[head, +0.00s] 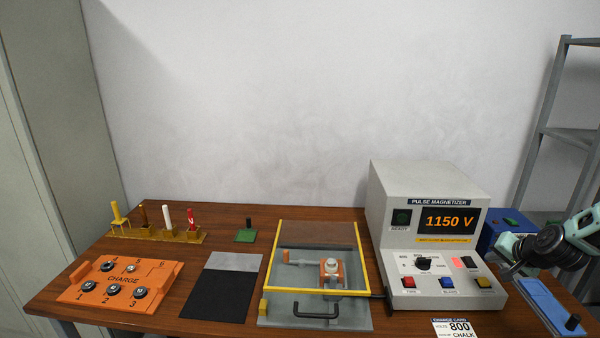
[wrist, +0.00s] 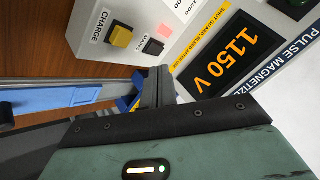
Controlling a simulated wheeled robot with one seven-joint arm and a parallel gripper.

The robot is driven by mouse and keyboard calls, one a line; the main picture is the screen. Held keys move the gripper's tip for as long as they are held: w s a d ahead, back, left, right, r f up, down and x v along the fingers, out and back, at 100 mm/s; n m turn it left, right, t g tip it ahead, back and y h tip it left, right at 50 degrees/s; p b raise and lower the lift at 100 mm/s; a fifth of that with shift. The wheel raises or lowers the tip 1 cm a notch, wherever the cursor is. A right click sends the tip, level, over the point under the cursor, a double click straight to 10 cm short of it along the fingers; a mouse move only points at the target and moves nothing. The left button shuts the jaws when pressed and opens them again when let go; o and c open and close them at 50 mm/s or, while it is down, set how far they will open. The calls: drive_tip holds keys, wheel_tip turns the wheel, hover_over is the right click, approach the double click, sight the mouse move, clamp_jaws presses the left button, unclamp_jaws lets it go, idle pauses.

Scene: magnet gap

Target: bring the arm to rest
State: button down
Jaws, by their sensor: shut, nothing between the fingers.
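My gripper (head: 509,274) is at the right edge of the head view, just right of the pulse magnetizer (head: 412,195) and above the blue items there. In the wrist view, its dark fingers (wrist: 157,86) are together with nothing between them. I cannot tell whether the fingers touch anything. The magnetizer's display (head: 447,220) reads 1150 V.
An orange tray (head: 75,292) marked CHARGE holds several dark round pieces. A yellow-framed clear guard (head: 318,224) covers an orange fixture. A card (head: 455,328) reading 800 is at the table's front edge. A blue box (head: 500,230) and blue tray (head: 545,300) are at right.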

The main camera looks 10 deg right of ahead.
drive_tip(key=w+a+r+n+g+y, duration=0.1)
drive_tip(key=a+r+n, duration=0.15)
drive_tip(key=a, duration=0.75)
drive_tip(key=w+a+r+n+g+y, duration=0.1)
drive_tip(key=a+r+n+g+y, duration=0.15)
drive_tip(key=a, duration=0.75)
drive_tip(key=s+a+r+n+g, duration=0.1)
drive_tip(key=s+a+r+n, duration=0.15)
drive_tip(key=a, duration=0.45)
drive_tip(key=s+a+r+n+g, duration=0.1)
drive_tip(key=s+a+n, duration=0.25)
drive_tip(key=a, duration=0.35)
drive_tip(key=s+a+r+n+g, duration=0.1)
drive_tip(key=s+a, duration=0.3)
drive_tip(key=s, duration=0.4)
drive_tip(key=s+a+r+n+g+h, duration=0.1)
drive_tip(key=s+a+r+n, duration=0.2)
drive_tip(key=s, duration=0.6)
drive_tip(key=s+a+r+n+g+h, duration=0.1)
drive_tip(key=s+a+r+n, duration=0.2)
drive_tip(key=s+a, duration=0.4)
drive_tip(key=shift+s+r+b, duration=0.3)
drive_tip(key=shift+s+r, duration=0.05)
drive_tip(key=shift+s, duration=0.4)
drive_tip(key=shift+g, duration=0.25)
